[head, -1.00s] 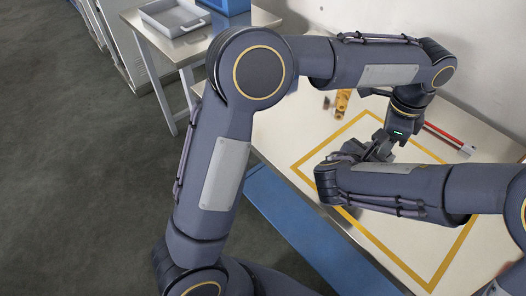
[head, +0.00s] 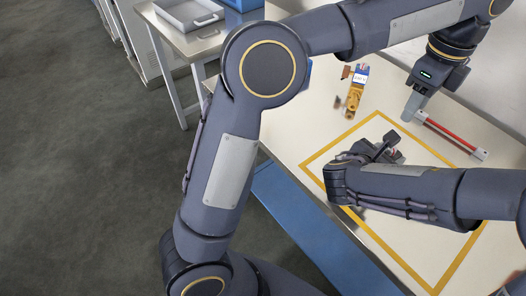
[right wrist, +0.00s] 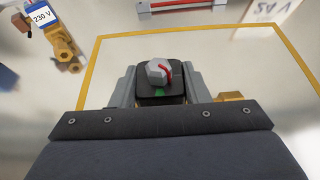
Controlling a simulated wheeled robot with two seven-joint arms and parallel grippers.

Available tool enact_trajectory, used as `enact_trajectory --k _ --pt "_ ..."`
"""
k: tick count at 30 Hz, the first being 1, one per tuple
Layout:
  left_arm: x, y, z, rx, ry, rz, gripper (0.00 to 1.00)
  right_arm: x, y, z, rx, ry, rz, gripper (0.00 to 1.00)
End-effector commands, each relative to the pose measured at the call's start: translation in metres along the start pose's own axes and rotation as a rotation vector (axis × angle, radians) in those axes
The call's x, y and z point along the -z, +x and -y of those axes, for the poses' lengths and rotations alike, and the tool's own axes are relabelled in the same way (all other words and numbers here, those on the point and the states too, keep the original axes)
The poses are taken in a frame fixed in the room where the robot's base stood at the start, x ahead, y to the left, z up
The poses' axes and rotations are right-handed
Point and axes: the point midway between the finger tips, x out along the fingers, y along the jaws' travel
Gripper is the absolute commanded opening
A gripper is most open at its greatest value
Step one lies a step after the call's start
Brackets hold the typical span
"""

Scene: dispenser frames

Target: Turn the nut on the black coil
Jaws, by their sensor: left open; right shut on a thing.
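The black coil (right wrist: 158,92) is in the right wrist view, a dark block with a green mark on its front. A grey nut (right wrist: 157,72) with a red mark sits on top of it. My right gripper (right wrist: 160,90) is shut on the coil, a grey finger on each side of it. In the head view my right gripper (head: 385,150) is low over the yellow-outlined area, and my own arm partly hides the coil. My left gripper (head: 412,104) is open, pointing down beyond the outline, apart from the coil and close to the red bar's left end.
A red bar with grey ends (head: 450,134) lies behind the outlined area. A brass part (right wrist: 228,96) shows beside the right finger. The outlined area's front is clear.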

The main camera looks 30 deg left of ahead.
Motion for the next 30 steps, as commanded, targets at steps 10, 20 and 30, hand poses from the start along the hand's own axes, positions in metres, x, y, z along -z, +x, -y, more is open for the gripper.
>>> enact_trajectory --k 10,20,30 --pt "-0.05 -0.01 -0.035 0.064 -0.243 -0.048 0.42 0.0 0.0 0.0 0.001 0.0 0.0 0.01" --pt "-0.094 -0.006 -0.084 0.115 -0.534 -0.122 0.42 0.0 0.0 0.0 0.001 0.0 0.0 0.01" --pt "-0.127 0.011 -0.141 0.153 -0.852 -0.216 0.42 0.0 0.0 0.0 0.001 0.0 0.0 0.01"
